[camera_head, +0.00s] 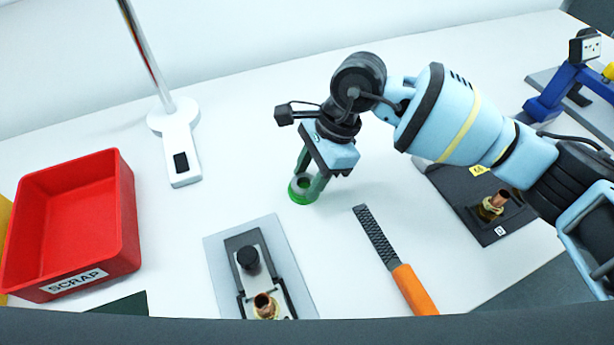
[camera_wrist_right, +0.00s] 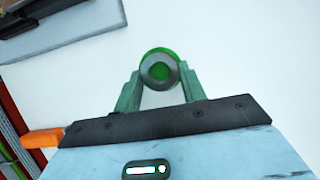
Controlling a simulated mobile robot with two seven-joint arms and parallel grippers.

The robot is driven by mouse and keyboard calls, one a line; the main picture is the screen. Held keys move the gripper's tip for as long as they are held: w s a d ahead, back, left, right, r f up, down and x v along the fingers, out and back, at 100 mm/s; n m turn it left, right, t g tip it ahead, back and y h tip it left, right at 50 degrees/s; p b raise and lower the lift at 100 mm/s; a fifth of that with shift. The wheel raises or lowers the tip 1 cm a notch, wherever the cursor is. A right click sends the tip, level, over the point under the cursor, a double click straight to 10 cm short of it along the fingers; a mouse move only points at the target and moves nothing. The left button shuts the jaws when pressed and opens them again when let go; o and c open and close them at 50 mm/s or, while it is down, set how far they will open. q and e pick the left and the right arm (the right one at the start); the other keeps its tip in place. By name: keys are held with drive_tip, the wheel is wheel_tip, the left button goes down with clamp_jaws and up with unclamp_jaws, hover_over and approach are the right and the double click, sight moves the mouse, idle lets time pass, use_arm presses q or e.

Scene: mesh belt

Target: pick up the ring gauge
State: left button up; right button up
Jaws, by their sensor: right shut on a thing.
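The ring gauge (camera_head: 304,183) is a small grey ring between the fingertips of my right gripper (camera_head: 308,181). It also shows in the right wrist view (camera_wrist_right: 159,85), with green seen through its hole. My right gripper is shut on the ring gauge, with one finger on each side. A round green piece (camera_head: 299,198) shows right under and around the ring on the white table. I cannot tell whether the ring touches it or is a little above it. My left gripper is not in view.
A red scrap bin (camera_head: 128,215) stands at the left, near a white stand (camera_head: 178,150). A grey plate with a clamp fixture (camera_head: 218,262) lies in front. An orange-handled file (camera_head: 412,290) lies right of it. A dark plate with a brass fitting (camera_head: 458,195) lies farther right.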

sight(297, 186)
drive_tip(key=shift+r, duration=0.5)
wheel_tip(297, 186, up, 2)
drive_tip(key=shift+r+b, duration=0.15)
drive_tip(key=shift+b, duration=0.15)
drive_tip(key=s+d, duration=0.2)
drive_tip(key=s, duration=0.2)
drive_tip(key=s+d+r, duration=0.1)
drive_tip(key=s+d, duration=0.1)
drive_tip(key=s, duration=0.2)
drive_tip(key=s+d+b, duration=0.1)
drive_tip(key=s+d, duration=0.2)
drive_tip(key=s, duration=0.2)
drive_tip(key=shift+r, duration=0.25)
drive_tip(key=shift+s+d, duration=0.25)
drive_tip(key=shift+s, duration=0.3)
drive_tip(key=shift+w+r, duration=0.1)
